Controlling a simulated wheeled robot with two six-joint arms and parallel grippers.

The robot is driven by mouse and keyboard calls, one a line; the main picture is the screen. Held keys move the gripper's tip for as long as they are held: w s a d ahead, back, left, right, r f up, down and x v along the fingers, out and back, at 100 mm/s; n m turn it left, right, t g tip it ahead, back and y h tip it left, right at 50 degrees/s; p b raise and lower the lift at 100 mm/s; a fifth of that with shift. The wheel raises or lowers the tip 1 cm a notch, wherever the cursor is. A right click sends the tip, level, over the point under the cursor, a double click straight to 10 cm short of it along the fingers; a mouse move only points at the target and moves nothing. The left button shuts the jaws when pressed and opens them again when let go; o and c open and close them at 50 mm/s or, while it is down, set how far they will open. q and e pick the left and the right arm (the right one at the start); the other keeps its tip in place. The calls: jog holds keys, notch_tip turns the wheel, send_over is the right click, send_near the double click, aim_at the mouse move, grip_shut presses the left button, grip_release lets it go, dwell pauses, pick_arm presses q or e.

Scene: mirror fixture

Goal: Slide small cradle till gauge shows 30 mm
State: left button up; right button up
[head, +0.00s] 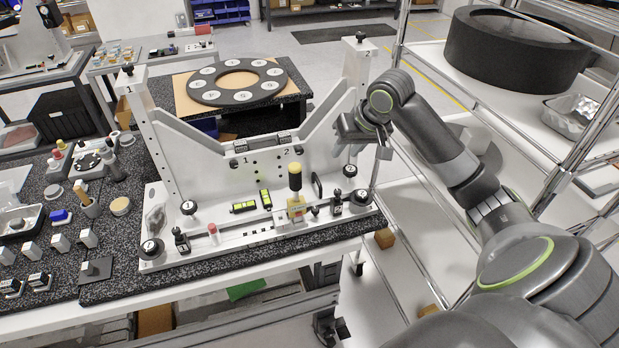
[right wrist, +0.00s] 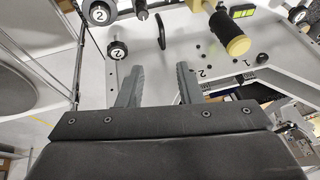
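The light grey mirror fixture (head: 215,160) stands on a speckled dark table. The handle also shows in the right wrist view (right wrist: 236,42). My right gripper (head: 362,135) is by the fixture's right post, above and right of the handle. In the right wrist view its fingers (right wrist: 158,72) are apart, with nothing between them.
Black knobs (head: 360,197) (head: 189,207) stand on the fixture base. A round dark plate with white discs (head: 237,82) lies behind the fixture. A wire shelf (head: 560,130) is at the right. Small parts crowd the table at the left.

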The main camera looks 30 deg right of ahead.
jog(key=p+x, duration=0.3)
jog(key=x, duration=1.3)
jog(key=shift+w+a+f+p, duration=0.15)
jog(key=shift+w+f+p, duration=0.05)
jog(key=shift+p, duration=0.1)
jog(key=shift+c, duration=0.2)
grip_shut()
